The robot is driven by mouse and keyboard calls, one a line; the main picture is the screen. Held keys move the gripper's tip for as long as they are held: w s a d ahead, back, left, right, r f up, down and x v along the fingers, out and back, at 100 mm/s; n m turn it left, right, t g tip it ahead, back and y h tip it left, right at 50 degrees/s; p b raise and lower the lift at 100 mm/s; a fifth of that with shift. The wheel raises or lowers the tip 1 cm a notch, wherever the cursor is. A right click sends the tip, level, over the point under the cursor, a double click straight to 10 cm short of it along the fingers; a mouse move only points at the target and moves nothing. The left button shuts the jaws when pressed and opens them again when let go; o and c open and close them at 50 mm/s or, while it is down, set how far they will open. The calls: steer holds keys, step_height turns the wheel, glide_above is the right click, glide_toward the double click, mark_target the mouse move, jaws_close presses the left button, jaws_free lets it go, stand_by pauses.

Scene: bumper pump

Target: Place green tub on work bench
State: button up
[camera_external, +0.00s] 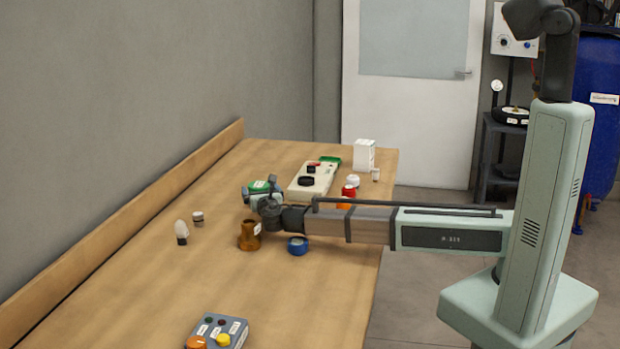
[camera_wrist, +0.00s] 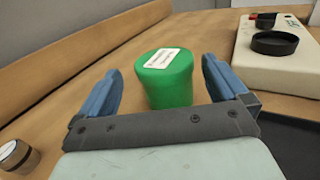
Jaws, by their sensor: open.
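The green tub (camera_wrist: 170,85) stands upright on the wooden work bench (camera_wrist: 95,60), with a white label on its lid. In the wrist view my gripper (camera_wrist: 158,75) is open, with one blue finger to the left of the tub and one to the right. The tub's near base is hidden behind the gripper's dark crossbar. In the external view the green tub (camera_external: 259,186) shows just behind my gripper (camera_external: 262,190), partly covered by it. The bench top (camera_external: 150,290) runs along the wall.
A cream device (camera_external: 314,181) with a black dial lies right of the tub. A brown jar (camera_external: 249,236) and a blue tub (camera_external: 298,245) stand close to my arm. A white-topped bottle (camera_external: 181,232) and a small jar (camera_external: 197,219) stand left. A button box (camera_external: 217,331) is at the front.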

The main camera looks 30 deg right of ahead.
mark_target(267, 189)
steer(key=shift+d+r+n+t+y, duration=0.5)
steer(key=shift+d+r+n+y, duration=1.1)
steer(key=shift+r+y, duration=1.25)
steer(key=shift+s+d+f+n+g+y, duration=0.2)
steer(key=shift+s+f+n+y, duration=0.25)
steer(key=shift+f+n+y, duration=0.35)
steer(key=shift+s+d+f+n+g+y, duration=0.1)
steer(key=shift+s+f+n+g+y, duration=0.3)
steer(key=shift+f+y, duration=0.65)
steer(key=shift+s+d+f+n+g+y, duration=0.1)
steer(key=shift+s+f+n+y, duration=0.35)
steer(key=shift+f+n+y, duration=0.4)
steer(key=shift+w+a+f, duration=0.15)
steer(key=shift+w+f, duration=0.05)
steer(key=shift+w, duration=0.15)
steer(key=shift+x, duration=3.4)
steer(key=shift+f, duration=0.1)
steer(key=shift+c, duration=0.4)
